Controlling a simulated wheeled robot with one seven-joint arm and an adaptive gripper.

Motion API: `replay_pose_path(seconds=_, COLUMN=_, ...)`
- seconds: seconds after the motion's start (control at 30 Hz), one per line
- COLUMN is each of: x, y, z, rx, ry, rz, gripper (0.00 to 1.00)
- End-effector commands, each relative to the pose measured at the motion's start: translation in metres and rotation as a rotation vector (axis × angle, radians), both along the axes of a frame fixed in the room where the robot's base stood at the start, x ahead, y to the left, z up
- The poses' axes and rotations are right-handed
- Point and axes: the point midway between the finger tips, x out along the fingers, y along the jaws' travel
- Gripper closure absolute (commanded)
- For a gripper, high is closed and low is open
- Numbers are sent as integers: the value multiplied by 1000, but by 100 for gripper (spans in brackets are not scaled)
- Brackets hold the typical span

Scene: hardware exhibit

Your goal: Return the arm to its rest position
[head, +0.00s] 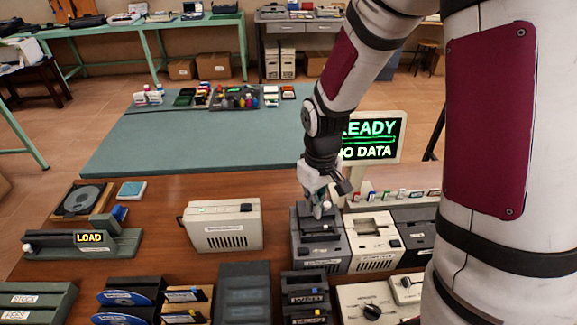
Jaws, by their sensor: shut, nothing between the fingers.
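My gripper (318,202) hangs from my arm in the middle right of the head view, fingers pointing down. It is shut and holds nothing. Its tips are over or at the top of a dark grey device (320,249) on the wooden table; I cannot tell whether they touch it. My arm comes in from the upper right and hides part of a screen (372,138) that reads "READY" in part and "NO DATA".
A cream device (373,246) stands right of the dark one and a cream box (222,228) left of it. A "LOAD" unit (85,242) is at the left. Racks of labelled cartridges (130,297) line the front. The teal mat (200,145) behind is mostly clear.

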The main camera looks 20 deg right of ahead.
Motion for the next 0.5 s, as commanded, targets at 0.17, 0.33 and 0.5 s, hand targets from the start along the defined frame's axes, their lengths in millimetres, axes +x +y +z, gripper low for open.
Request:
replay_pose_path(seconds=0.17, x=0, y=0, z=6, rx=-3, ry=-10, rz=-4, gripper=100)
replay_pose_path(seconds=0.33, x=-5, y=-3, z=47, rx=-21, ry=-67, rz=-36, gripper=100)
replay_pose_path(seconds=0.5, x=-21, y=-5, z=105, rx=-33, ry=-152, rz=-95, gripper=100)
